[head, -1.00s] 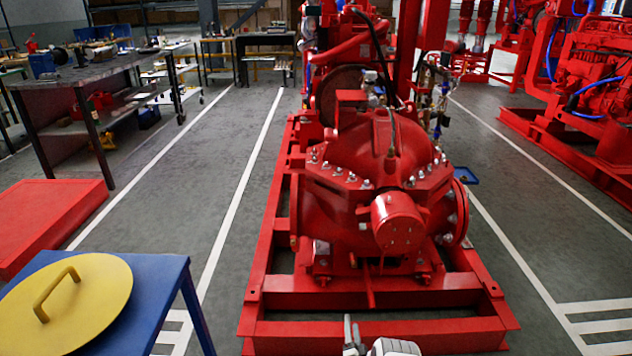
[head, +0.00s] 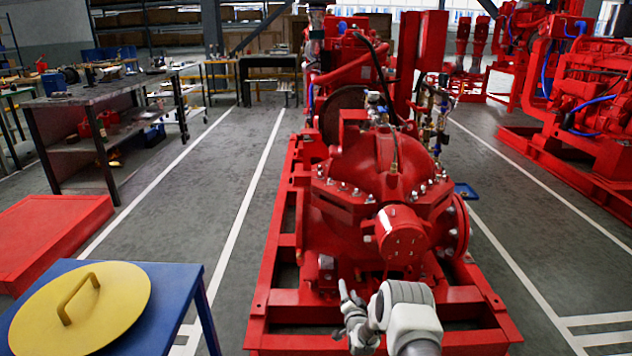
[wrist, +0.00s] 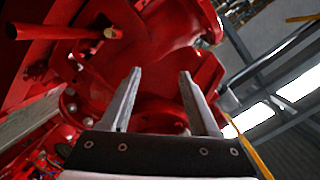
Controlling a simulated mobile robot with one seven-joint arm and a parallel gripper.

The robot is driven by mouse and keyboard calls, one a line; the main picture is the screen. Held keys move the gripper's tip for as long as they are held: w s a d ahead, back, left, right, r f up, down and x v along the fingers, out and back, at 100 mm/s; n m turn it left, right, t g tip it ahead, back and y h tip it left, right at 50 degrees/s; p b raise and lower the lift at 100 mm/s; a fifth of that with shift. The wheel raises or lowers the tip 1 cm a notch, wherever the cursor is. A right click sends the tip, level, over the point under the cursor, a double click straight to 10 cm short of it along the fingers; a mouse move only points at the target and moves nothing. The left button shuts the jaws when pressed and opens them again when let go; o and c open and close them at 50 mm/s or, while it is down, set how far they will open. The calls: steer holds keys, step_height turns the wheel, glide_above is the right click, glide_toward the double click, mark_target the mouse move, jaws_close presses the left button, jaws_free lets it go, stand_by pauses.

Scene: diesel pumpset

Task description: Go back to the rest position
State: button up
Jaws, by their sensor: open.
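My gripper (head: 345,298) is at the bottom middle of the head view, in front of the red pump's near end. Its two fingers (wrist: 160,98) stand apart in the wrist view, with nothing between them. The red pump (head: 345,215) sits on a red base frame (head: 265,318) and fills the middle of the head view. In the wrist view the red pump casing (wrist: 150,45) shows tilted behind the fingers. I cannot tell the exact gap between the fingers and the pump.
A blue table (head: 165,300) with a yellow handled lid (head: 112,310) stands at the lower left. A red box (head: 50,235) and a workbench (head: 60,100) lie behind it. Grey floor (head: 240,130) is clear on the left. More red machines (head: 590,110) stand at the right.

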step_height(320, 180, up, 29)
steer(key=s+n+g, duration=0.2)
steer(key=n+g, duration=0.2)
steer(key=s+d+r+n+g, duration=0.1)
steer(key=s+r, duration=0.4)
steer(key=s, duration=0.3)
steer(key=s+d+r+n+g+h, duration=0.1)
steer(key=s+r, duration=0.5)
steer(key=s, duration=0.3)
steer(key=s+d+r+n+g, duration=0.1)
steer(key=s+r, duration=0.4)
steer(key=s, duration=0.3)
steer(key=s+f+n+g, duration=0.1)
steer(key=s+n+g, duration=0.15)
steer(key=s, duration=2.15)
step_height(320, 180, up, 28)
steer(key=p, duration=2.8)
steer(key=shift+d+m+g+p, duration=0.2)
steer(key=shift+m+g+p, duration=0.15)
steer(key=shift+g, duration=0.1)
steer(key=shift+w, duration=0.1)
steer(key=shift+c, duration=0.9)
steer(key=shift+a, duration=0.1)
